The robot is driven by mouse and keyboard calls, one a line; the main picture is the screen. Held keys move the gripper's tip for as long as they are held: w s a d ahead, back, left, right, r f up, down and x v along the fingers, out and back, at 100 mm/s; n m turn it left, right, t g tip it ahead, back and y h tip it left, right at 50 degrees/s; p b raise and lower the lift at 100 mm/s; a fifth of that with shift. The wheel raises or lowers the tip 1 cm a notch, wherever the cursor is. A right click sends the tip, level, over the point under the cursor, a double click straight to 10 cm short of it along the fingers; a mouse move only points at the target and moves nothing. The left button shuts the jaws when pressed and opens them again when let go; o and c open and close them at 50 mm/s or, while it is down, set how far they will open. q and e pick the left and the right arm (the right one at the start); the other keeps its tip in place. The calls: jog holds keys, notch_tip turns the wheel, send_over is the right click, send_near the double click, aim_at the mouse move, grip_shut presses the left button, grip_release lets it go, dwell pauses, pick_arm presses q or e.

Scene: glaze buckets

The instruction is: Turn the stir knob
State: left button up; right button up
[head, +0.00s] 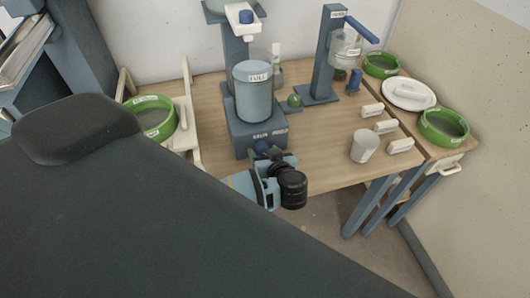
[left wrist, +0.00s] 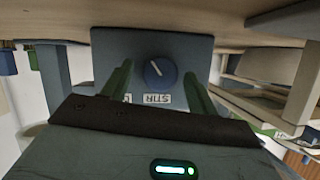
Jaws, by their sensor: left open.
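The stir knob (head: 261,147) is a round dark-blue dial on the front of the blue-grey mixer base (head: 242,137). In the left wrist view the knob (left wrist: 160,73) has a white pointer line, and the STIR label (left wrist: 157,99) shows upside down beside it. My left gripper (head: 264,158) is close in front of the knob. Its green fingers (left wrist: 159,80) are open, one on each side of the knob, with a gap to it on both sides. Whether the fingertips reach the panel cannot be told. My right gripper is not in view.
A grey-blue bucket (head: 253,92) stands on the mixer. A blue stand (head: 323,60) with a clear vessel is behind right. Green-rimmed sieves (head: 444,127) sit at the sides. The table front is clear right of the mixer.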

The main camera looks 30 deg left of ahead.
pick_arm(q)
jog(key=c, duration=1)
jog(key=shift+s+n, duration=0.1)
jog(key=shift+n, duration=0.2)
